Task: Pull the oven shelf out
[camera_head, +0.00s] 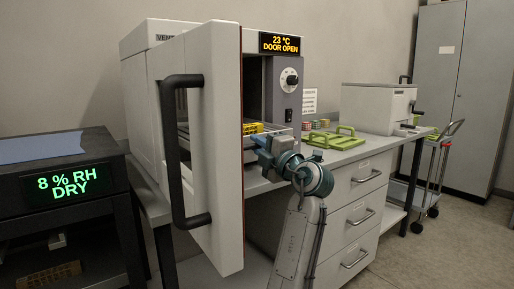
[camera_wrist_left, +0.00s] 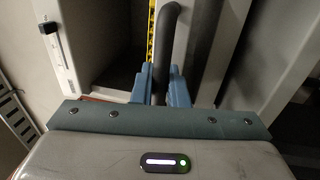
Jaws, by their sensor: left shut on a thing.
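The oven (camera_head: 160,70) stands on the bench with its white door (camera_head: 222,150) swung wide open. Through the opening, a light grey shelf (camera_head: 277,129) shows low down, with a yellow marked piece (camera_head: 252,128) on or by it. My left gripper (camera_head: 268,152) is at the front of the shelf. In the left wrist view its blue fingers (camera_wrist_left: 161,88) close around a dark bar (camera_wrist_left: 166,45), which seems to be the shelf's handle. A yellow and black strip (camera_wrist_left: 151,32) shows beside it. How far the shelf sticks out is hard to tell. My right gripper is not in view.
The door's black handle (camera_head: 177,150) juts out left of my arm. Green trays (camera_head: 335,138) and small coloured stacks lie on the bench to the right, before a white machine with a crank (camera_head: 378,105). A dark unit with a humidity display (camera_head: 70,183) stands at left.

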